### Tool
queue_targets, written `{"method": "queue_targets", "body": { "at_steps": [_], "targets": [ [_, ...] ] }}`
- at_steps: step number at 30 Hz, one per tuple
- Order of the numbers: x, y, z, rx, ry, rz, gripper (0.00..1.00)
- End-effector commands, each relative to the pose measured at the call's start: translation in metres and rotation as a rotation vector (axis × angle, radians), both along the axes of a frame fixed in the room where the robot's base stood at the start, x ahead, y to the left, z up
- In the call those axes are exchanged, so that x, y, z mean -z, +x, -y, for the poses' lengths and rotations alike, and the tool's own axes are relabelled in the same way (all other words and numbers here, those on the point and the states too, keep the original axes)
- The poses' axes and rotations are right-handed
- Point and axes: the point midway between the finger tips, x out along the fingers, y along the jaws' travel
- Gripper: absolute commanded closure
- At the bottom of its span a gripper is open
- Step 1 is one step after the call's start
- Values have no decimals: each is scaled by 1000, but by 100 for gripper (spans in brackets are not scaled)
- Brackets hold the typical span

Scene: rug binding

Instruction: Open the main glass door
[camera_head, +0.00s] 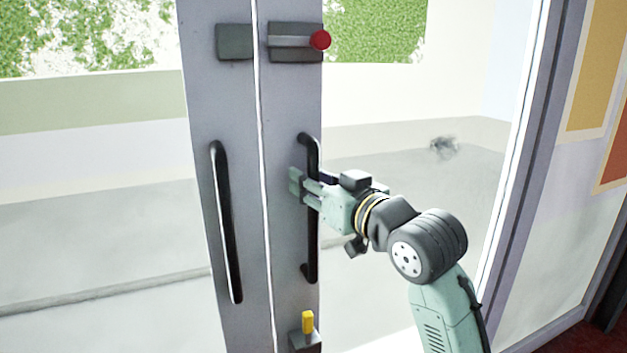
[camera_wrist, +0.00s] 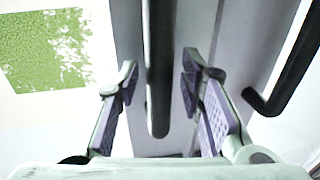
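The main glass door is a pair of glass leaves with grey metal stiles, the right one (camera_head: 285,110) and the left one (camera_head: 215,120), meeting at a narrow seam. The right leaf has a long black upright handle (camera_head: 313,245). My gripper (camera_head: 300,187) is at the upper half of this handle, reaching in from the right. In the wrist view a black handle bar (camera_wrist: 159,70) lies between my two spread fingers, with a visible gap on each side. The left leaf has a matching black handle (camera_head: 228,230), apart from my gripper.
A grey latch with a red knob (camera_head: 320,40) sits high on the right leaf, beside a grey plate (camera_head: 235,42) on the left leaf. A yellow lever (camera_head: 307,322) stands on a dark box low on the right leaf. A grey frame post (camera_head: 515,180) stands to the right.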

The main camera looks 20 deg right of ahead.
Motion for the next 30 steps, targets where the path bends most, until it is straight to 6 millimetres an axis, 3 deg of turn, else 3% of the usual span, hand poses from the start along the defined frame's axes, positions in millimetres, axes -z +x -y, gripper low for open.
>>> {"method": "queue_targets", "body": {
  "at_steps": [14,30],
  "targets": [
    [0,0,0,0,0,0,99],
    [0,0,0,-1,0,0,100]
  ]
}}
